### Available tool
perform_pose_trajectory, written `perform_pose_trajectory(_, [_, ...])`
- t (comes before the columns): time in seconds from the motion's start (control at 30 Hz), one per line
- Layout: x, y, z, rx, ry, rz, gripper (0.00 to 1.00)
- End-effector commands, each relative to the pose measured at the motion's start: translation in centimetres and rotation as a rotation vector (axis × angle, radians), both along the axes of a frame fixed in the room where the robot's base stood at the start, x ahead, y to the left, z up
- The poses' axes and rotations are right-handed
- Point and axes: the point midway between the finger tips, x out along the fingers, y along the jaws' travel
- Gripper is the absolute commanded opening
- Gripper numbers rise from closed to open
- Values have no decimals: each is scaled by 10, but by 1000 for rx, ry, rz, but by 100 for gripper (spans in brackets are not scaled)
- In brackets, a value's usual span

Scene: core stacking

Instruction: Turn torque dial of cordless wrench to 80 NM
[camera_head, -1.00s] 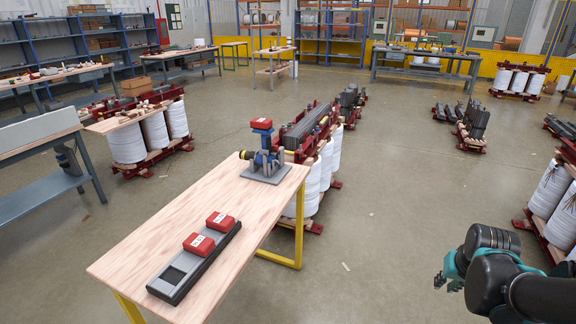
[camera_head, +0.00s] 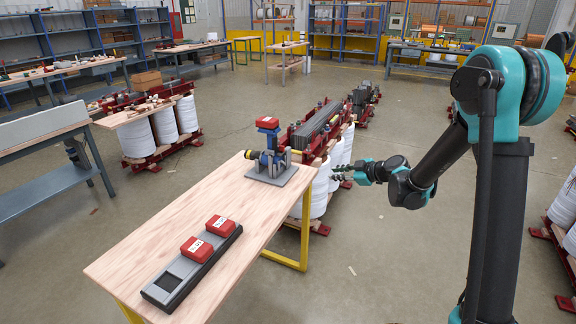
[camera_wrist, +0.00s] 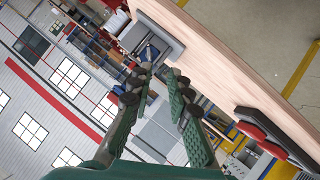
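The cordless wrench (camera_head: 266,158) is blue and black with a red battery on top. It stands in a holder on a grey plate (camera_head: 279,176) at the far end of the wooden table. Its torque dial and setting are too small to read. My gripper (camera_head: 336,174) is to the right of the wrench, just off the table edge and apart from it. Its fingers point left toward the wrench. In the wrist view my gripper (camera_wrist: 161,72) shows two fingers with a gap between them and nothing held. The grey plate (camera_wrist: 172,45) shows beyond the fingertips, with the wrench mostly unclear.
A grey battery tray (camera_head: 164,293) with two red batteries (camera_head: 208,238) lies at the near end of the wooden table (camera_head: 185,218). White coils on red frames (camera_head: 317,196) stand just behind the table, near my gripper. Open floor lies to the right.

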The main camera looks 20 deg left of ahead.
Motion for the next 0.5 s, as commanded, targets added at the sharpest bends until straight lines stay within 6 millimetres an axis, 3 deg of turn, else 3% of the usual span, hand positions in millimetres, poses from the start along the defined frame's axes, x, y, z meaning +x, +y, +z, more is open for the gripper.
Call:
perform_pose_trajectory(0.1, [20,38,-8,35,-131,83,18])
perform_pose_trajectory(0.2, [29,59,-13,56,-217,126,18])
perform_pose_trajectory(0.5, [40,86,-20,76,-307,165,18])
